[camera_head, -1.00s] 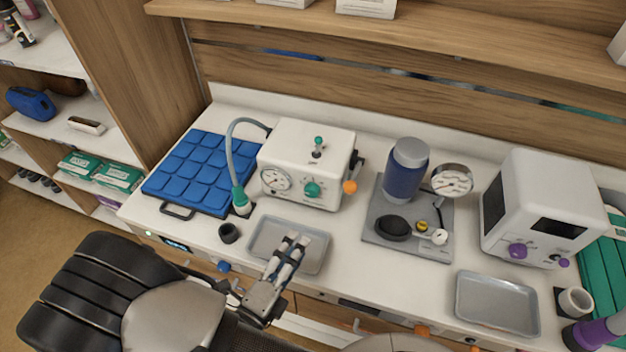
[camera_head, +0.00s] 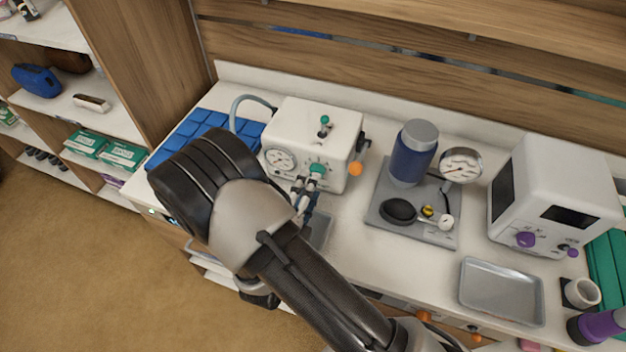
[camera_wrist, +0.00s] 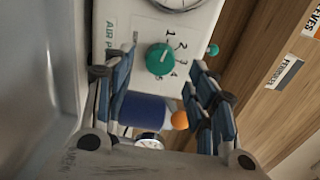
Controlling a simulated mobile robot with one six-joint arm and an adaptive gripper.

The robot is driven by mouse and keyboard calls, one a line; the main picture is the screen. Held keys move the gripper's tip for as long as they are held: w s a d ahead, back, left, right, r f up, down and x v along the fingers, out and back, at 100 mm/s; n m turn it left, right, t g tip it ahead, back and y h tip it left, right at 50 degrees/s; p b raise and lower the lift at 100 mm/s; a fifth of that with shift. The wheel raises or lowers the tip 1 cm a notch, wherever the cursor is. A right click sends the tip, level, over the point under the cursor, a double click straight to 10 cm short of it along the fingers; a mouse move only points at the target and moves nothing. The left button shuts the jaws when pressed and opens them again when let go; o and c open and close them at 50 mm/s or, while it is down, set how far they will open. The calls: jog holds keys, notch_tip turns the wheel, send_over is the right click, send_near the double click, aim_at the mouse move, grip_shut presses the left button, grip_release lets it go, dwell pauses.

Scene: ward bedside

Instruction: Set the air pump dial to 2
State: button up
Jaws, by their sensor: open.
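The air pump (camera_head: 318,128) is a white box on the counter, with a round gauge (camera_head: 280,160) and a toggle switch with a green tip on top. Its green dial (camera_head: 317,169) is on the front face; in the wrist view the dial (camera_wrist: 160,59) shows beside printed numbers 1 to 4. Which number it points at I cannot tell. My gripper (camera_head: 304,188) is at the pump's front, close to the dial. In the wrist view its open fingers (camera_wrist: 160,85) stand on either side of the dial, apart from it. The jaws hold nothing.
An orange knob (camera_head: 355,169) sits at the pump's right side. A blue cushion (camera_head: 190,132) lies left, partly behind my arm. A grey board (camera_head: 440,232) with a blue cylinder and gauge stands right, then a white monitor (camera_head: 550,200) and an empty tray (camera_head: 500,292).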

jog(key=x, duration=0.3)
jog(key=shift+w+d, duration=0.15)
jog(key=shift+w, duration=0.1)
jog(key=shift+c, duration=0.4)
jog(key=c, duration=1)
